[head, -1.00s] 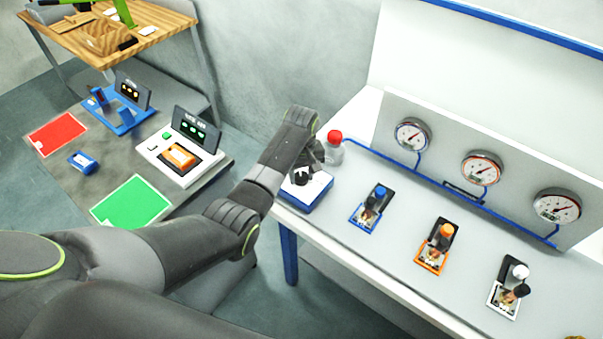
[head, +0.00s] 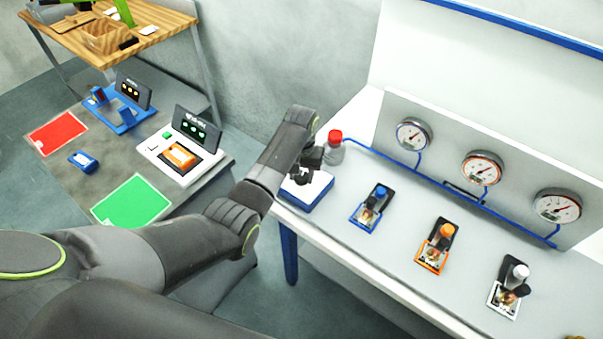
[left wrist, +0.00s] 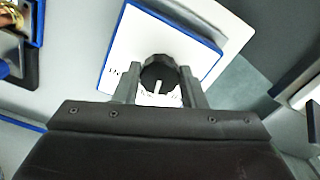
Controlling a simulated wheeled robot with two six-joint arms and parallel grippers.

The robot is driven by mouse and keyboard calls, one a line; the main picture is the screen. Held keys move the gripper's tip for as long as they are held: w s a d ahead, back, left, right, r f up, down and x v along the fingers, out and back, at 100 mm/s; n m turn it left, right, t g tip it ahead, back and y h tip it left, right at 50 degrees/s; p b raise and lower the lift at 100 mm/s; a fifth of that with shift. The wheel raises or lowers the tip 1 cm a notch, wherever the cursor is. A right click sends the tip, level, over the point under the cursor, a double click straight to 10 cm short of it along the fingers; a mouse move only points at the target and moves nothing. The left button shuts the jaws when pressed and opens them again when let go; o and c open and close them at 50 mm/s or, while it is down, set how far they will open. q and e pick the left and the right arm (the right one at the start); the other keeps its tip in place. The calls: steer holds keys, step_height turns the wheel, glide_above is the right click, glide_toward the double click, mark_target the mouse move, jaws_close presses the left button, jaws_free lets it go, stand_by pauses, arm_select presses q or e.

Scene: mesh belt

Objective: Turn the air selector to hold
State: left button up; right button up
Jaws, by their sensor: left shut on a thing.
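The air selector is a white-topped box with blue sides (head: 315,193) at the left end of the grey bench, with a round black knob on top. In the left wrist view its white face (left wrist: 155,38) fills the upper middle, and the black knob (left wrist: 159,70) carries a white pointer line toward the bottom of the picture. My left gripper (head: 302,178) is over the box, its two fingers (left wrist: 160,88) on either side of the knob and shut on it. The lettering on the face is mostly hidden by the fingers and knob. My right gripper is out of view.
A red-capped bottle (head: 334,148) stands close behind the selector. Blue (head: 371,208), orange (head: 437,247) and white (head: 508,286) valve units stand to the right, below several gauges (head: 482,167). A side table (head: 120,170) with a green mat is at left.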

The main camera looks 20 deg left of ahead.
arm_select(q)
steer(key=shift+m, duration=1.2)
steer(key=shift+r, duration=0.1)
steer(key=o, duration=1)
